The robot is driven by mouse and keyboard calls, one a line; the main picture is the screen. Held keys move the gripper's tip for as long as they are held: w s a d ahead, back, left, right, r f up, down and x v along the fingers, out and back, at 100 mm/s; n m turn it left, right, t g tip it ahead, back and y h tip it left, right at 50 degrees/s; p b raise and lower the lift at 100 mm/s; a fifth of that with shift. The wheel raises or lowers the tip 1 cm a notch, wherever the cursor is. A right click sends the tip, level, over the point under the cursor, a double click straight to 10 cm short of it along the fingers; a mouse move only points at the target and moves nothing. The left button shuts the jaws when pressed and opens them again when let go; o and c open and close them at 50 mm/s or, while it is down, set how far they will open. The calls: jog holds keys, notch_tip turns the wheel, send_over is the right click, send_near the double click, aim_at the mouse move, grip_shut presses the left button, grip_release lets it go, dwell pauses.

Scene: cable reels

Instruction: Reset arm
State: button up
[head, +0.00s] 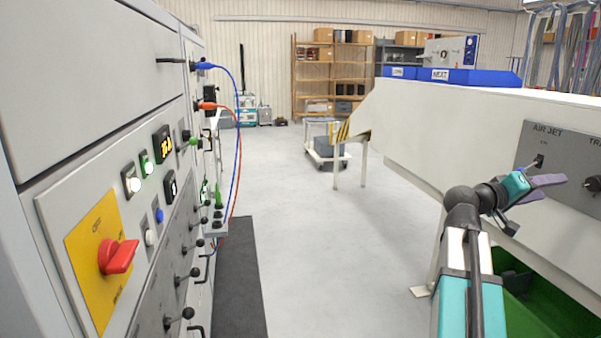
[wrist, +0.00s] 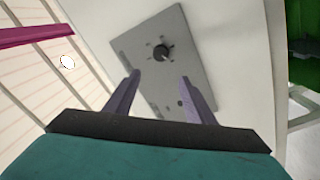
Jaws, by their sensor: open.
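My gripper (head: 549,187) is at the right of the head view, at the end of my teal and black arm. Its purple fingers are apart with nothing between them. They point at a grey panel (head: 533,134) marked AIR JET on the side of the white bench. A small switch (head: 539,160) on that panel is just above the fingers in the picture. In the wrist view the two fingers (wrist: 158,92) stand open in front of the grey panel (wrist: 176,25), with a round black knob (wrist: 163,53) beyond their tips. I cannot tell the exact gap to the panel.
A control cabinet with a red rotary switch (head: 118,257), lit buttons and levers fills the left. Blue (head: 238,120) and red cables hang from it. A white bench (head: 440,130) runs along the right, with a green bin (head: 545,315) below. The grey floor (head: 310,235) between is clear.

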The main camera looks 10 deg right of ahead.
jog(key=w+a+f+n+t+y+p, duration=0.25)
jog(key=w+a+f+p, duration=0.2)
jog(key=w+f, duration=0.3)
jog(key=w+a+f+n+t+y+p, duration=0.1)
jog(key=w+a+f+n+p, duration=0.35)
jog(key=f, duration=0.45)
jog(key=a+f+y+p, duration=0.2)
jog(key=a+f+p, duration=0.1)
jog(key=a+f, duration=0.55)
jog(key=a+f+y+p, duration=0.2)
jog(key=a+f, duration=0.4)
jog(key=f, duration=0.6)
jog(key=s+a+f+n+g+y+p, duration=0.2)
jog(key=s+a+f+g+y+p, duration=0.3)
jog(key=s+a+f, duration=1.1)
jog(key=s+a+f+m+g+y+p, duration=0.1)
jog(key=s+a+f+y, duration=0.2)
jog(key=s+a, duration=0.4)
jog(key=s+a+f+g+y+p, duration=0.2)
jog(key=s+a+f+y, duration=0.1)
jog(key=s+a, duration=0.5)
jog(key=shift+s+a+f+m, duration=0.25)
jog(key=shift+s+f+m, duration=0.15)
jog(key=shift+s+f, duration=0.3)
